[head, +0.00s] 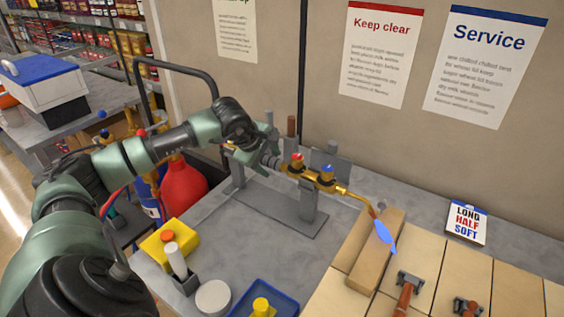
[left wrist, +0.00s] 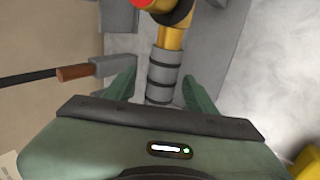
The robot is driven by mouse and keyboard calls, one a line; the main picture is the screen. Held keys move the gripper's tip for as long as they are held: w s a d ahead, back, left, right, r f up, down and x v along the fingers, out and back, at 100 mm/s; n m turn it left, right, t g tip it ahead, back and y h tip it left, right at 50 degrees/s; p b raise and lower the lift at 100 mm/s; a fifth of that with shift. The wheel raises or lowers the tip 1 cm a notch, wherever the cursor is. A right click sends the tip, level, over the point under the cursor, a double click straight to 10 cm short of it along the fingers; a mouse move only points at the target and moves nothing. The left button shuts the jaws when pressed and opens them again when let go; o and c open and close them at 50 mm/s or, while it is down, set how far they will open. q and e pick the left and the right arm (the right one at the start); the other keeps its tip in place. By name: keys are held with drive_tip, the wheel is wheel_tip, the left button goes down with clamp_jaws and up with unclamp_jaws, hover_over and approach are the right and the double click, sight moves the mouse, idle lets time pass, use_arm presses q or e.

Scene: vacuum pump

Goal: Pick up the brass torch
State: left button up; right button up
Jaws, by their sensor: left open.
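The brass torch (head: 322,178) rests on a grey metal stand (head: 312,200) on the bench. It has a red knob and a blue knob, and a blue flame (head: 385,237) shows at its bent tip. My left gripper (head: 270,160) is at the torch's rear end. In the left wrist view the left gripper's fingers (left wrist: 160,90) stand open on either side of the torch's ribbed grey grip (left wrist: 163,75), with gaps showing. The wrist body hides the rear of the grip. My right gripper is not in view.
A wooden block (head: 376,250) lies near the flame. A yellow box (head: 170,242), a round white tin (head: 213,297) and a blue tray (head: 284,309) are at the front. A red cylinder (head: 183,185) stands behind the left arm.

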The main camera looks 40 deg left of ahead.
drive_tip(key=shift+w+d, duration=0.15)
use_arm(q)
clamp_jaws()
drive_tip(key=shift+r, duration=0.1)
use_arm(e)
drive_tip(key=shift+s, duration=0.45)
use_arm(q)
drive_tip(key=shift+w+r, duration=0.1)
